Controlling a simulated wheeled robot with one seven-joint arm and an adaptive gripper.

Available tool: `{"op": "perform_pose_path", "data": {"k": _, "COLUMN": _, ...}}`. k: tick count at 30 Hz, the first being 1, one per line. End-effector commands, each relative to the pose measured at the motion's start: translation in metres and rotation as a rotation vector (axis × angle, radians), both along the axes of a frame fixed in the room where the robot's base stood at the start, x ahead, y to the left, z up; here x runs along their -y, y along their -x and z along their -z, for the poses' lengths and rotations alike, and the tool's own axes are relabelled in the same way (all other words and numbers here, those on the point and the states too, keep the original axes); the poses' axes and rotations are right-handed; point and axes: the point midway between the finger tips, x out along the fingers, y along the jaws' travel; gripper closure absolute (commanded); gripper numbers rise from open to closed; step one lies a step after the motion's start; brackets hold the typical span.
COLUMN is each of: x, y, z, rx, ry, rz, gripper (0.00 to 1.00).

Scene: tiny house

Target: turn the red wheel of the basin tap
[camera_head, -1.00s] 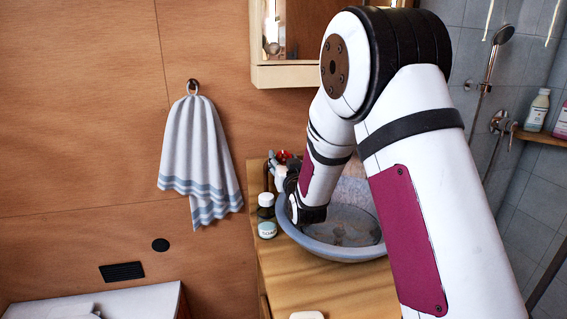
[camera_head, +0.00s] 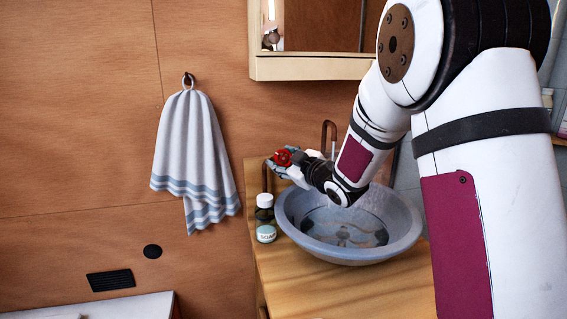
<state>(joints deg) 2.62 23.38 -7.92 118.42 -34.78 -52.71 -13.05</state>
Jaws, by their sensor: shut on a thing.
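The red wheel (camera_head: 283,157) of the tap shows at the back left of the basin, partly hidden by my gripper. My gripper (camera_head: 284,165) is at the wheel, coming from the right, its fingers shut on it. The copper tap spout (camera_head: 329,127) rises behind my wrist and bends over the basin. A pale streak below the spout may be water; I cannot be sure. The blue-grey round basin (camera_head: 409,231) stands on the wooden counter, below my forearm.
A mirror cabinet (camera_head: 310,68) hangs above. A striped towel (camera_head: 193,145) hangs on the left wall. The front of the counter (camera_head: 345,290) is clear.

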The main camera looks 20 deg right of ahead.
Motion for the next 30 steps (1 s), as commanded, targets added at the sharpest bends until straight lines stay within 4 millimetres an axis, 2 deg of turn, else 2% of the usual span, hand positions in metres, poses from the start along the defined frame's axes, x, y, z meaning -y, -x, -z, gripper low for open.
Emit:
{"op": "perform_pose_path", "data": {"k": 9, "x": -0.0002, "y": -0.0003, "z": -0.0005, "rx": 0.001, "ry": 0.099, "rz": -0.048, "gripper": 0.83}}
{"op": "perform_pose_path", "data": {"k": 24, "x": -0.0009, "y": -0.0002, "z": -0.0006, "rx": 0.001, "ry": 0.115, "rz": -0.057, "gripper": 0.83}}
{"op": "perform_pose_path", "data": {"k": 25, "x": -0.0009, "y": -0.0002, "z": -0.0006, "rx": 0.001, "ry": 0.115, "rz": -0.057, "gripper": 0.53}}
{"op": "perform_pose_path", "data": {"k": 27, "x": -0.0009, "y": -0.0002, "z": -0.0006, "rx": 0.001, "ry": 0.114, "rz": -0.057, "gripper": 0.37}}
{"op": "perform_pose_path", "data": {"k": 28, "x": -0.0008, "y": -0.0002, "z": -0.0006, "rx": 0.001, "ry": 0.114, "rz": -0.057, "gripper": 0.34}}
{"op": "perform_pose_path", "data": {"k": 30, "x": -0.0007, "y": -0.0002, "z": -0.0005, "rx": 0.000, "ry": 0.114, "rz": -0.057, "gripper": 0.34}}
